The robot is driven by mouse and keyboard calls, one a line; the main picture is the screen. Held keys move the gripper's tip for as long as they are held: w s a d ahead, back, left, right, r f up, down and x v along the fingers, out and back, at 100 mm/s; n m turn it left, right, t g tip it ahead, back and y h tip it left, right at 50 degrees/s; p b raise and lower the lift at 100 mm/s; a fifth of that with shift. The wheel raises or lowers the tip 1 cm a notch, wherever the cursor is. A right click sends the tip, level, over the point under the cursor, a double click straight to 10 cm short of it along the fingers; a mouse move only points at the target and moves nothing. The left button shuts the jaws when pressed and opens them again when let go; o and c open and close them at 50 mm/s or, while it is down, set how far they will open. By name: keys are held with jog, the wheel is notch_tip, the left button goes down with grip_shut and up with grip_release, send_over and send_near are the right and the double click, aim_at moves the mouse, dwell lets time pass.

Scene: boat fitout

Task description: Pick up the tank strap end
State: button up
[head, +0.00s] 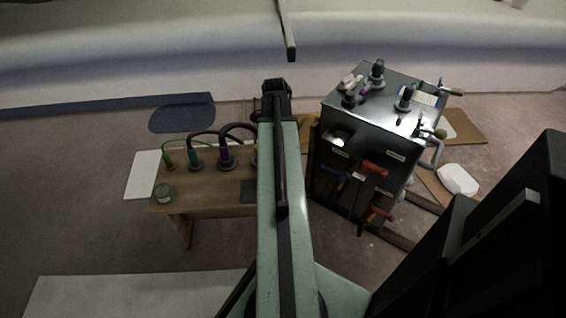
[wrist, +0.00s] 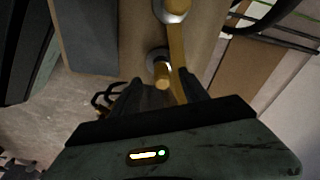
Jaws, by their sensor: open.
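My gripper (wrist: 163,88) shows in the wrist view with its dark fingers apart. A yellow cylindrical end (wrist: 161,75) on a round metal base lies in the gap between the fingertips, and I see no contact with it. A flat yellow band (wrist: 177,60) runs down beside it from another yellow piece on a metal base (wrist: 172,10) at the top; its lower part goes behind my gripper. I cannot tell which of these yellow parts is the strap end. The dark metal tank (head: 350,150) stands right of my arm in the head view.
A dark pad (wrist: 88,35) shows left in the wrist view. Cardboard and a white bundle (head: 458,180) lie right of the tank.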

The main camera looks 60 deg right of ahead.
jog(key=f+b, duration=0.1)
jog(key=f, duration=0.1)
jog(key=f+b, duration=0.1)
jog(key=b, duration=0.1)
jog(key=d+f+b, duration=0.1)
jog(key=f+b, duration=0.1)
jog(key=shift+s+f, duration=0.15)
jog(key=shift+f, duration=0.15)
jog(key=shift+r, duration=0.2)
grip_shut()
